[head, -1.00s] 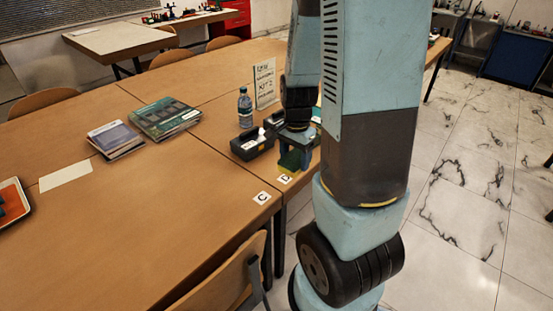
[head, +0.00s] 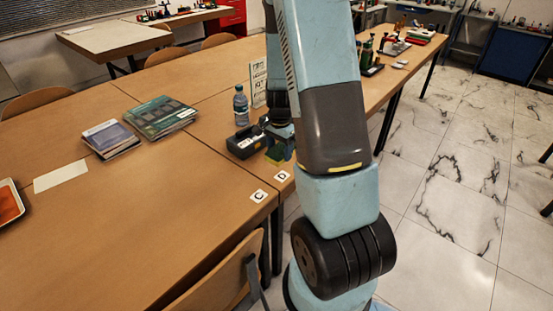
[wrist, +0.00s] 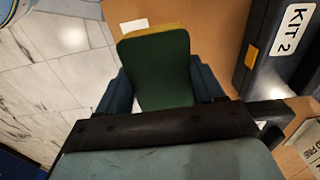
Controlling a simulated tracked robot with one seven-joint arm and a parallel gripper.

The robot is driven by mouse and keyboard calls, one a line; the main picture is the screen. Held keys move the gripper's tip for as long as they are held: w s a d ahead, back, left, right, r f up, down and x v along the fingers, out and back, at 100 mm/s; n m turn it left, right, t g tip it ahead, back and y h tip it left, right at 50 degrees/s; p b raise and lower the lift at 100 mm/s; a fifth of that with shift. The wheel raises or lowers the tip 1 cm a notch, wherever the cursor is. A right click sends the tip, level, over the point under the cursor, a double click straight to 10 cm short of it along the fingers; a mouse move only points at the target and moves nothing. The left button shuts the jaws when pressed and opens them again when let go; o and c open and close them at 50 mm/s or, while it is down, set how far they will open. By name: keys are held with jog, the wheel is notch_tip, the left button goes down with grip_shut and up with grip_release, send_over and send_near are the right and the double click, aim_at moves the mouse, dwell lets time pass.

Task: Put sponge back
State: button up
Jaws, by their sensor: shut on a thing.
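The sponge (wrist: 160,68), dark green with a yellow edge, is between the fingers of my gripper (wrist: 158,85) in the wrist view. My gripper is shut on it. In the head view the sponge (head: 276,154) shows as a small green and yellow patch below my gripper (head: 281,148), near the table corner by the label D. My arm hides part of the gripper there. I cannot tell whether the sponge touches the table. A dark case marked KIT 2 (wrist: 279,48) lies right of the sponge in the wrist view, apart from it.
In the head view, a black case (head: 245,142), a water bottle (head: 240,105) and a standing sign (head: 259,88) are beside my gripper. Labels C (head: 258,196) and D (head: 282,176) mark the table edge. Books (head: 160,117) lie further left.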

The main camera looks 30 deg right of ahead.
aim_at(278, 147)
jog(key=shift+w+d+f, duration=0.25)
jog(key=shift+w+f, duration=0.7)
jog(key=shift+f, duration=0.3)
notch_tip(278, 147, down, 3)
jog(key=shift+w+f, duration=0.1)
jog(key=shift+f, duration=0.05)
jog(key=o, duration=1)
